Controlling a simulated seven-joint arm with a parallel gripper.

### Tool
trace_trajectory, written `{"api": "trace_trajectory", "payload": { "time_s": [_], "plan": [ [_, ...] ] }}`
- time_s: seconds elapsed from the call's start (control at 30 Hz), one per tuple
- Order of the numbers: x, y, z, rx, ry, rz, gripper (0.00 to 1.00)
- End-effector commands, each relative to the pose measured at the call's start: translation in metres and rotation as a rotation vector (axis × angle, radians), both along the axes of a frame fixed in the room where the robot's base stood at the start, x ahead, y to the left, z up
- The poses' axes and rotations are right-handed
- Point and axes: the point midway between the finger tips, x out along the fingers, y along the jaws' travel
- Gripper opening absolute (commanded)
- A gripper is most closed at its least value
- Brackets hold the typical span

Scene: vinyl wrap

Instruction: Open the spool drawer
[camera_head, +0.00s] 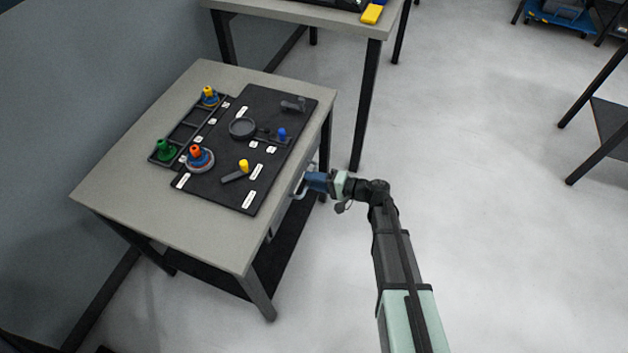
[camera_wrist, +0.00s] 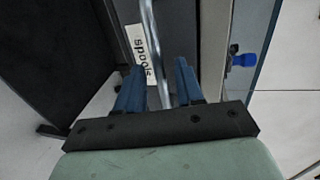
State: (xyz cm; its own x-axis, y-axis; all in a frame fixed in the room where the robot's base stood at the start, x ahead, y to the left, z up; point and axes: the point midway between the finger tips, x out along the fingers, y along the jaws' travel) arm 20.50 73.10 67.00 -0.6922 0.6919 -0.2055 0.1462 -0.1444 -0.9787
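The spool drawer (camera_head: 285,203) is under the right edge of the grey worktable, and its front looks about flush with the table. In the wrist view its label (camera_wrist: 141,50) reads "spools". A shiny metal bar handle (camera_wrist: 150,38) runs from the top edge down between my fingers. My gripper (camera_wrist: 160,66) has two blue fingers, spread apart, with the bar in the gap and space showing on its right. In the head view my gripper (camera_head: 314,181) is at the drawer front, beside the handle (camera_head: 298,194). Contact with the bar cannot be told.
The worktable (camera_head: 150,205) carries a black mat (camera_head: 215,185) with small tools and a tray (camera_head: 180,137) with spools. Another table (camera_head: 300,12) stands behind. A dark shelf (camera_head: 292,245) lies below the drawer. The floor at right is mostly clear.

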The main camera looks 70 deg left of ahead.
Motion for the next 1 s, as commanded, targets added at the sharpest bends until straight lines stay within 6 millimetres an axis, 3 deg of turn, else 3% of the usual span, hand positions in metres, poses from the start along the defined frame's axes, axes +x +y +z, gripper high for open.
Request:
{"api": "trace_trajectory", "payload": {
  "time_s": [0.33, 0.7, 1.0],
  "plan": [
    [-0.0015, 0.0016, -0.0006, 0.000, 0.000, -0.001, 0.36],
    [-0.0014, 0.0014, -0.0005, 0.000, 0.000, -0.001, 0.00],
    [-0.0013, 0.0015, -0.0007, -0.001, -0.001, 0.000, 0.00]
  ]
}}
